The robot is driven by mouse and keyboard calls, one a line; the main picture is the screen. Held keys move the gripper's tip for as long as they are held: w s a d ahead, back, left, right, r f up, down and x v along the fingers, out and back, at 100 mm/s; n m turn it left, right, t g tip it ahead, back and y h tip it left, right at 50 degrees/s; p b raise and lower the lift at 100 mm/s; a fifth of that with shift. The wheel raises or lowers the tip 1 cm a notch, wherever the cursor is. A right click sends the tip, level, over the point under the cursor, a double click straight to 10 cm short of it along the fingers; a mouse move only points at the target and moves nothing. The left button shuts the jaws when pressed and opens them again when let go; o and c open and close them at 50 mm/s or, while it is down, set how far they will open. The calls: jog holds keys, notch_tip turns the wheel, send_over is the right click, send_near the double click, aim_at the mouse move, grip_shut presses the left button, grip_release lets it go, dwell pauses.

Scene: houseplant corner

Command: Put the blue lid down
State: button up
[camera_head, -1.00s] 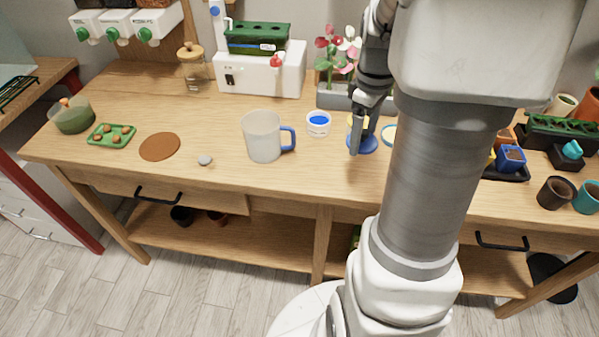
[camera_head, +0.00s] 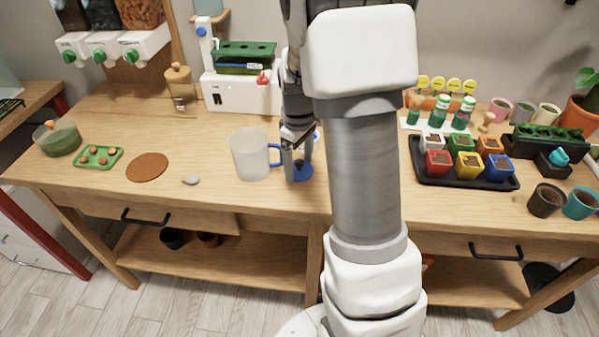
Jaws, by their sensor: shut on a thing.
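The blue lid (camera_head: 303,174) is a small round disc just right of the mug, low over the wooden bench top. My gripper (camera_head: 297,166) points down and is shut on the lid from above. I cannot tell whether the lid touches the bench. The translucent white mug (camera_head: 250,155) stands upright, its blue handle toward the lid. My gripper and arm hide much of what lies behind the lid, including most of the small white bowl with blue inside (camera_head: 317,135).
A brown round mat (camera_head: 148,167) and grey pebble (camera_head: 191,180) lie left of the mug. A green tray (camera_head: 98,157) is farther left. A black tray (camera_head: 428,179) of colourful pots stands right of my arm. Bare bench lies in front of the lid.

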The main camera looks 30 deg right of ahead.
aim_at(299, 167)
jog(key=shift+f, duration=1.6)
jog(key=shift+f, duration=0.1)
jog(key=shift+f+b, duration=0.15)
jog(key=shift+b, duration=0.2)
jog(key=o, duration=1.1)
